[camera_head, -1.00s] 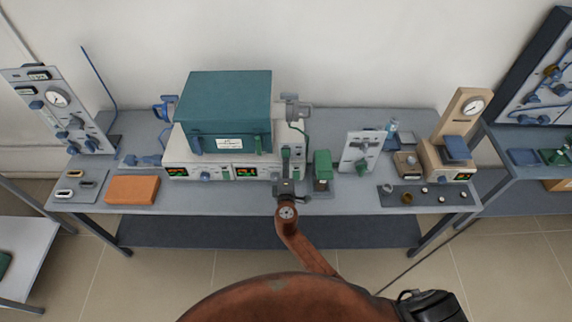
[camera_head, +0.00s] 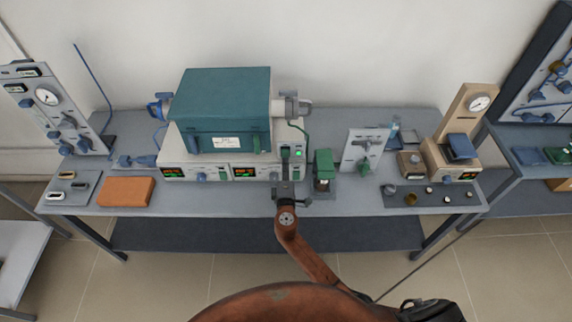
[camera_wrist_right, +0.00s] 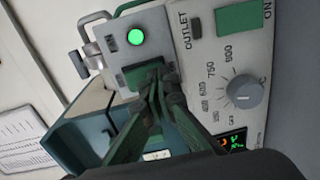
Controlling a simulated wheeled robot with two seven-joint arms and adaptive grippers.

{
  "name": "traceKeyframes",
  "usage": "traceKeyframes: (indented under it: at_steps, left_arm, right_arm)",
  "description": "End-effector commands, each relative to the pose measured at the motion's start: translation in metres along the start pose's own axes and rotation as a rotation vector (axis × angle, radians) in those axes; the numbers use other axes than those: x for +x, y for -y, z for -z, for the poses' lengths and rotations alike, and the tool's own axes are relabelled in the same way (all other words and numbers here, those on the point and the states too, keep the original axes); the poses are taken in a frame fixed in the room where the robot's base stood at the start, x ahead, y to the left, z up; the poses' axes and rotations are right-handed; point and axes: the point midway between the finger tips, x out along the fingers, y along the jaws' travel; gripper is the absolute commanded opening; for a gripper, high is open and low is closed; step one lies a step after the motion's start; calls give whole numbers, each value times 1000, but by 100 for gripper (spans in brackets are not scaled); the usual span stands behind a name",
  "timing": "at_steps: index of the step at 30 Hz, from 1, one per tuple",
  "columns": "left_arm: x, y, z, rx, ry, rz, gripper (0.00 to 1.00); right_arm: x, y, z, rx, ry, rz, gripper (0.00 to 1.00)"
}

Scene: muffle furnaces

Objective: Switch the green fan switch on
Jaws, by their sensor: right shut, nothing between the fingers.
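The green fan switch (camera_wrist_right: 143,70) is on the light front panel of the furnace unit, partly covered by my fingertips in the right wrist view. A round lamp (camera_wrist_right: 137,37) beside it glows green; the lit lamp also shows in the head view (camera_head: 299,153). My right gripper (camera_wrist_right: 160,78) is shut and empty, its green fingers together at the switch; it appears to touch it. In the head view my right gripper (camera_head: 286,153) is in front of the panel's right part. My left gripper is not in view.
A grey dial (camera_wrist_right: 244,91) and another green switch (camera_wrist_right: 238,17) marked ON are on the same panel. The teal furnace (camera_head: 225,105) sits on top. A green device (camera_head: 323,170) stands close right of my gripper. An orange block (camera_head: 125,191) lies left on the bench.

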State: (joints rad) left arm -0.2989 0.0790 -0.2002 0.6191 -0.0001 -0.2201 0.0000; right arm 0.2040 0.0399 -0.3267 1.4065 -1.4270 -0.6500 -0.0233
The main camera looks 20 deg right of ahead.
Motion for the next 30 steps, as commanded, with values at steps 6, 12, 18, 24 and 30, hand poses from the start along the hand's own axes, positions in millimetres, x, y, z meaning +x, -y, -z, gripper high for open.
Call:
traceKeyframes:
  at_steps: [6, 12, 18, 24, 30]
  left_arm:
    - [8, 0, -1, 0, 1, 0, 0]
    - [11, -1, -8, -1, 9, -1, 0]
    - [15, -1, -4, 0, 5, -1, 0]
    - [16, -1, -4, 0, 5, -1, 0]
    - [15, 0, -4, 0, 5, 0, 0]
  right_arm:
    - [-33, 13, 8, -1, -7, 4, 0]
    - [-78, 21, 5, 0, -4, 4, 0]
    - [-108, 27, 6, -1, -5, 3, 0]
    - [-119, 27, 6, -1, -4, 1, 0]
    - [-120, 27, 6, -1, -5, 1, 0]
